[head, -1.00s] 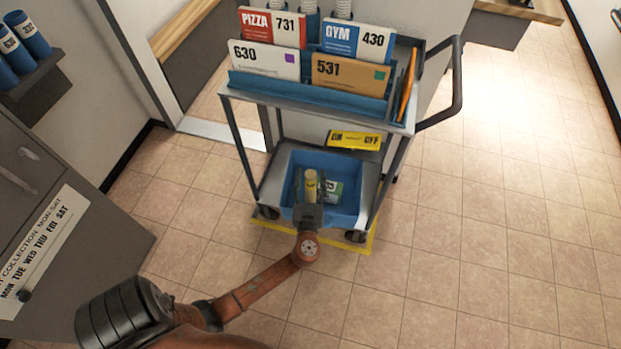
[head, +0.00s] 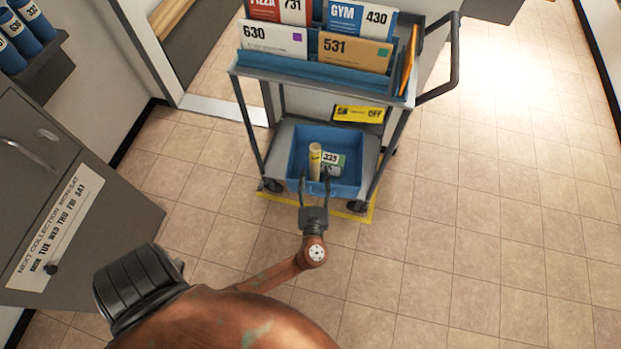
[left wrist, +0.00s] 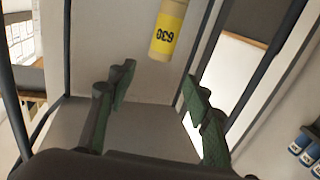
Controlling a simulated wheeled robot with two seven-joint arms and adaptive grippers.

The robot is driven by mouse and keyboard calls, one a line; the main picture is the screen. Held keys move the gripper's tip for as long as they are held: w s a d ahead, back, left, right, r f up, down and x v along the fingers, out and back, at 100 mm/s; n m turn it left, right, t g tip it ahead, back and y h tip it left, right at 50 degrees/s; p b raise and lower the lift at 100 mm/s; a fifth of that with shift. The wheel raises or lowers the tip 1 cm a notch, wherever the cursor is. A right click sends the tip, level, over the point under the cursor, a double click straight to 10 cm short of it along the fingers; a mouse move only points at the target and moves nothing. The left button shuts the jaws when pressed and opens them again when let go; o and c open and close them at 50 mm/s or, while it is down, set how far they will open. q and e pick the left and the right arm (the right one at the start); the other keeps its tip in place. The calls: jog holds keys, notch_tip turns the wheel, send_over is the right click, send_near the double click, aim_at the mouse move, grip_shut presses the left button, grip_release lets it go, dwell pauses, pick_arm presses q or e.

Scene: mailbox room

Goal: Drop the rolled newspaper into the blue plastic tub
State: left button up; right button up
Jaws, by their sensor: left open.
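The rolled newspaper (head: 315,160) is a pale yellow roll with a yellow label, upright over the inside of the blue plastic tub (head: 353,186). I cannot tell whether its lower end touches the tub's floor. My left gripper (head: 314,180) is open at the tub's near edge, with its fingers apart and nothing between them. In the left wrist view, the newspaper (left wrist: 167,30) shows its 630 label upside down, beyond and apart from the open fingertips (left wrist: 158,85). My right gripper is not in view.
The tub sits on the lower shelf of a grey cart (head: 375,150). A green and white item (head: 333,163) lies in the tub. The cart's upper tray holds numbered mail, including an orange 531 envelope (head: 352,52). A grey collection box (head: 70,200) stands left; tiled floor is clear right.

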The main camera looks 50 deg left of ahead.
pick_arm(q)
jog(key=s+a+f+m+g+h, duration=0.1)
jog(key=s+f+m+g+h, duration=0.2)
jog(key=s+f, duration=0.6)
jog(key=s+a+f+m+g+h, duration=0.1)
jog(key=s+a+f+g+h, duration=0.25)
jog(key=s, duration=0.85)
jog(key=s+d+f+m+g+h, duration=0.2)
jog(key=s+d+m+h, duration=0.3)
jog(key=s+d+h, duration=0.4)
jog(key=s+d, duration=0.6)
jog(key=d, duration=0.2)
jog(key=shift+d+m+g, duration=0.35)
jog(key=shift+d+m, duration=0.05)
jog(key=shift+w, duration=0.1)
